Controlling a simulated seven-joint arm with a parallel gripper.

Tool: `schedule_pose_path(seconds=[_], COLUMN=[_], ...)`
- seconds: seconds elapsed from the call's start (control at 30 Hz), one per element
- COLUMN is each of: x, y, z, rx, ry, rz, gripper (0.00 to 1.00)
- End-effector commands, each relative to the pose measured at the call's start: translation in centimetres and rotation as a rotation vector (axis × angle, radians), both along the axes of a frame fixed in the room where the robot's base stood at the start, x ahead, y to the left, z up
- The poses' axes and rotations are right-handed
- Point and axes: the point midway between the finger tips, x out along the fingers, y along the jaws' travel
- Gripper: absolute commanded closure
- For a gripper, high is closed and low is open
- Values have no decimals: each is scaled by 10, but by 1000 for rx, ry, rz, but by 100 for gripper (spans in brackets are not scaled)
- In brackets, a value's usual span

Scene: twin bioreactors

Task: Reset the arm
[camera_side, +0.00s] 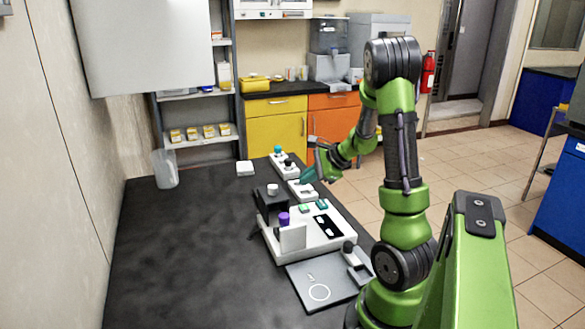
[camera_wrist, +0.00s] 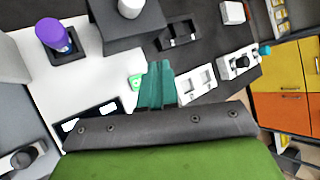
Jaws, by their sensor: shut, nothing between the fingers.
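My gripper (camera_side: 307,174) has teal fingers and hangs above the bench, over the far end of the white device. In the wrist view the teal fingers (camera_wrist: 156,84) lie close together with nothing between them. The large white device (camera_side: 330,235) stands on the dark bench below and nearer the side camera. It carries a purple-capped item (camera_side: 283,219), a green button (camera_side: 304,208) and a black slotted panel (camera_side: 327,226). The fingers hide part of the device in the wrist view.
A black box (camera_side: 268,205) with a white cap (camera_side: 272,189) stands left of the device. A grey plate (camera_side: 305,290) lies at the near end. White small holders (camera_wrist: 240,63) and a white block (camera_side: 245,167) sit farther back. The bench's left side (camera_side: 170,250) is clear.

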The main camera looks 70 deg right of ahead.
Motion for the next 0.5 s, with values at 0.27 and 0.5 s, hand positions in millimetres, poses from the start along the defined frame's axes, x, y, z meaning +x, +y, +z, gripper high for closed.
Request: schedule_pose_path(seconds=[0.27, 0.5], x=[-5, 1], y=[44, 173], z=[-5, 40], rx=[-44, -347], ry=[94, 145], rz=[215, 839], gripper=[100, 100])
